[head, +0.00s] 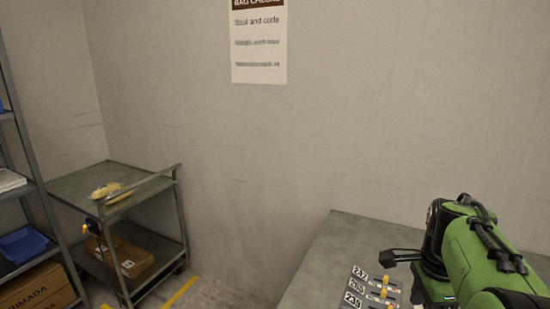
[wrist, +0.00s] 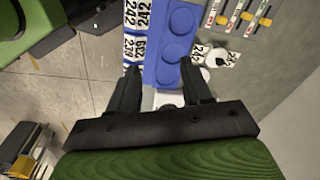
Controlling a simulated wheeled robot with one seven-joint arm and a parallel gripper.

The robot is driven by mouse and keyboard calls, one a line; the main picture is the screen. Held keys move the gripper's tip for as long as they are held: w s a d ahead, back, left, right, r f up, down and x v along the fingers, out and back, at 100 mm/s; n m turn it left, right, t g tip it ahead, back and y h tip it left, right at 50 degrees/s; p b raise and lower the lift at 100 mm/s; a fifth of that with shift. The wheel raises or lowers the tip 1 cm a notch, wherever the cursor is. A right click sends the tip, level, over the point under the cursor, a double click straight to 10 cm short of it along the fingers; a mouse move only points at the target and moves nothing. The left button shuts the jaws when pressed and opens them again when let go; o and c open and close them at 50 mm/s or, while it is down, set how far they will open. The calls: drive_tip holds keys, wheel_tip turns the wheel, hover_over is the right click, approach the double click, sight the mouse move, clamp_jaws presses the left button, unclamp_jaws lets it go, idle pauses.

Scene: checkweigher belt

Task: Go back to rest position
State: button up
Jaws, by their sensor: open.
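My gripper (wrist: 160,68) is open in the wrist view, its two black fingers spread with nothing seen held between them. Beyond the fingertips is a blue tray (wrist: 166,74) with round recesses. In the head view my green arm reaches in from the right, and part of my gripper (head: 392,257) shows above the grey bench (head: 335,245). The rest of the gripper is hidden behind the arm.
A panel with yellow sliders (wrist: 240,14) and number cards (wrist: 138,15) lie around the tray. A small white round item (wrist: 213,57) is right of it. In the head view, a grey cart (head: 75,185) and shelf rack (head: 35,170) stand left; the wall ahead is bare below a sign (head: 258,45).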

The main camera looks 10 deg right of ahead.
drive_tip(key=s+a+r+n+t+p, duration=0.1)
drive_tip(key=s+a+n+t, duration=0.1)
drive_tip(key=s+a+n, duration=0.5)
drive_tip(key=s+a+r+n+t+p, duration=0.1)
drive_tip(key=s+a+r+n+t, duration=0.1)
drive_tip(key=s+a+n, duration=0.5)
drive_tip(key=a+n+t, duration=0.1)
drive_tip(key=a+n, duration=0.4)
drive_tip(key=n, duration=0.1)
drive_tip(key=shift+a+r+n+y+p, duration=0.2)
drive_tip(key=shift+n+y+p, duration=0.1)
drive_tip(key=shift+y+p, duration=0.1)
drive_tip(key=shift+s, duration=0.15)
idle(1.3)
